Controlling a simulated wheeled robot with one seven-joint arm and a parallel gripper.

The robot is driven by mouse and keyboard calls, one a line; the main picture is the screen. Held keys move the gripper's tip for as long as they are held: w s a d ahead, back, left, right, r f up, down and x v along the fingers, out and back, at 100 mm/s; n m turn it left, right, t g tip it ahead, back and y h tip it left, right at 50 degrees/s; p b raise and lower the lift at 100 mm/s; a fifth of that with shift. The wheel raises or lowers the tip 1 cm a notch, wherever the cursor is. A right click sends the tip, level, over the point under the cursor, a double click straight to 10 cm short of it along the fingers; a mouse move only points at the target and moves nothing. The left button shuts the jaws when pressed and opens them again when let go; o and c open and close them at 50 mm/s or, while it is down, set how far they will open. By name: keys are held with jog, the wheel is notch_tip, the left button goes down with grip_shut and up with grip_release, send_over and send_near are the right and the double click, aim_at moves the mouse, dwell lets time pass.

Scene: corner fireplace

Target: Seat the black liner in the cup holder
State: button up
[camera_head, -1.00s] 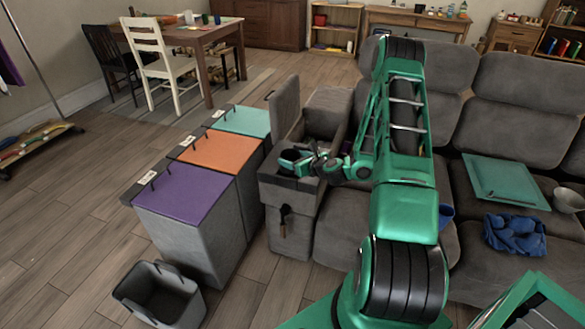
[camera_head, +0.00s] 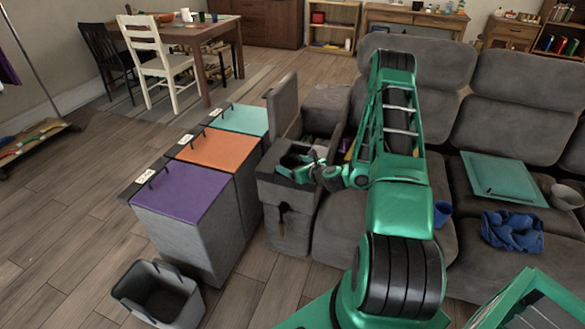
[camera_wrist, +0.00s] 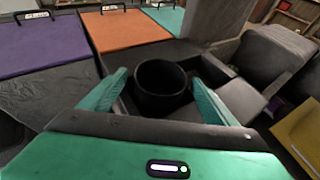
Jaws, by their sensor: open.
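The black liner (camera_wrist: 161,84) is a dark round cup, open at the top. In the wrist view it stands upright between the two green fingers of my gripper (camera_wrist: 158,98), with a gap on each side. My gripper is open and also shows in the head view (camera_head: 299,170), over the front part of the grey sofa console (camera_head: 290,220). The liner's rim shows above the console's dark top. Its base and the cup holder opening are hidden, so I cannot tell how deep it sits.
Bins with purple (camera_head: 182,192), orange (camera_head: 218,152) and teal (camera_head: 240,119) lids stand left of the console. The console's raised lid (camera_head: 284,105) rises behind my gripper. A grey open bin (camera_head: 160,294) is on the floor. A blue cloth (camera_head: 512,231) lies on the sofa.

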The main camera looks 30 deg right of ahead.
jog(key=v, duration=1.1)
jog(key=s+a+r+n+g+y, duration=0.2)
jog(key=s+a+r+n+g, duration=0.15)
jog(key=a+n, duration=0.4)
jog(key=s+a+r+n+g+y, duration=0.3)
jog(key=a+r+n, duration=0.15)
jog(key=n, duration=0.65)
jog(key=s+r+n+g+h, duration=0.1)
jog(key=s+r+n+g, duration=0.1)
jog(key=s+r, duration=0.4)
jog(key=s+d+r+n+g+h, duration=0.1)
jog(key=s+r+n, duration=0.4)
jog(key=s, duration=0.7)
jog(key=s+d+r+n+g+h, duration=0.1)
jog(key=s+r+n+g+h, duration=0.2)
jog(key=s+r, duration=0.4)
jog(key=s+g, duration=0.1)
jog(key=s, duration=0.2)
jog(key=shift+r+n, duration=0.15)
jog(key=shift+n, duration=0.2)
jog(key=shift+d, duration=0.15)
